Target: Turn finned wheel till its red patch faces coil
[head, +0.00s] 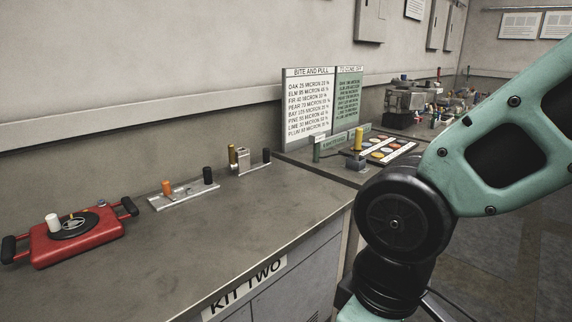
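I cannot make out for sure a finned wheel, a red patch or a coil in this view. A red case (82,240) with black side handles sits on the counter at the left. On its top is a dark round disc (72,227) with a pale middle, and a white cylinder (53,223) stands at its left edge. Whether the disc has fins is too small to tell. My arm fills the right side of the view, but my gripper is out of the picture.
On the counter (200,255) are a metal rail (184,196) with orange and black knobs and a small metal block (254,167). A white sign (309,105) stands behind. A palette tray (387,149) and clutter lie farther back. The counter's front middle is clear.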

